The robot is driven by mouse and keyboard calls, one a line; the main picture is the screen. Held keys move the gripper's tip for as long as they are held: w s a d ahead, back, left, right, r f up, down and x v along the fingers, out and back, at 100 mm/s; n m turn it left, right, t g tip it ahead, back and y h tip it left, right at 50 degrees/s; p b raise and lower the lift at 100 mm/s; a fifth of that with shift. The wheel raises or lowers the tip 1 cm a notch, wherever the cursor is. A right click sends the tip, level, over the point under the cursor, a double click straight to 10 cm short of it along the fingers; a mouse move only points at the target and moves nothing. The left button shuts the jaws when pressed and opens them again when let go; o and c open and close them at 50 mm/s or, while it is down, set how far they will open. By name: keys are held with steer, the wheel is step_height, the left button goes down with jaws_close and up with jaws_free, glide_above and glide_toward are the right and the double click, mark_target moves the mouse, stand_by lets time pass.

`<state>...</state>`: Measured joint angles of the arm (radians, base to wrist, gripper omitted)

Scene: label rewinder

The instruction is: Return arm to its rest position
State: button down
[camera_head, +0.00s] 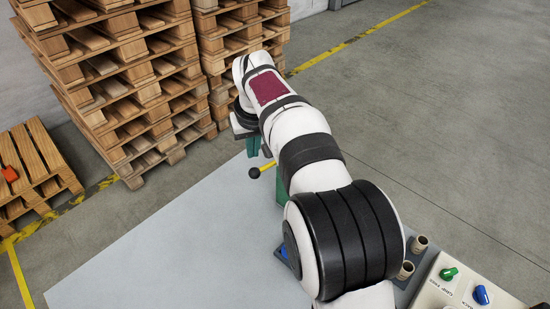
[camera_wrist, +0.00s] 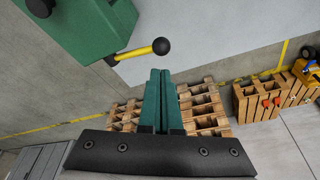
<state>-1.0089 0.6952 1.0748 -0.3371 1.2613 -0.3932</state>
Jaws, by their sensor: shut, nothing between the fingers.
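My arm reaches away from the camera over the light grey table (camera_head: 150,245) in the head view. My gripper (camera_wrist: 160,75) shows in the wrist view with its two green fingers together and nothing between them. In the head view the gripper (camera_head: 254,146) is partly hidden behind my wrist. A yellow lever with a black ball knob (camera_wrist: 161,46) sticks out from a green machine body (camera_wrist: 75,25). The knob lies just beyond the fingertips in the picture; I cannot tell whether they touch. In the head view the lever's knob (camera_head: 254,173) shows left of my arm.
Tall stacks of wooden pallets (camera_head: 125,85) stand beyond the table. A control panel with a green knob (camera_head: 449,273) and a blue knob (camera_head: 481,295) sits at the lower right, beside brown cylinders (camera_head: 420,243). Open floor (camera_head: 450,110) lies to the right.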

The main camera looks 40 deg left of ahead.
steer(key=shift+r, duration=0.85)
steer(key=shift+w+d, duration=0.1)
steer(key=shift+d, duration=0.05)
steer(key=w+d+r+m+h, duration=0.15)
steer(key=d+m, duration=0.25)
steer(key=d, duration=0.9)
steer(key=d+r+m, duration=0.3)
steer(key=d+m, duration=0.1)
steer(key=d, duration=0.9)
steer(key=s+d+f+m+g, duration=0.1)
steer(key=s+d+f+m, duration=0.2)
steer(key=s+d, duration=0.6)
steer(key=s+d+f+m+g, duration=0.1)
steer(key=s+d+f+m, duration=0.3)
steer(key=s+d, duration=0.5)
steer(key=m, duration=0.2)
steer(key=shift+s+f+m, duration=0.2)
steer(key=shift+s+m, duration=0.1)
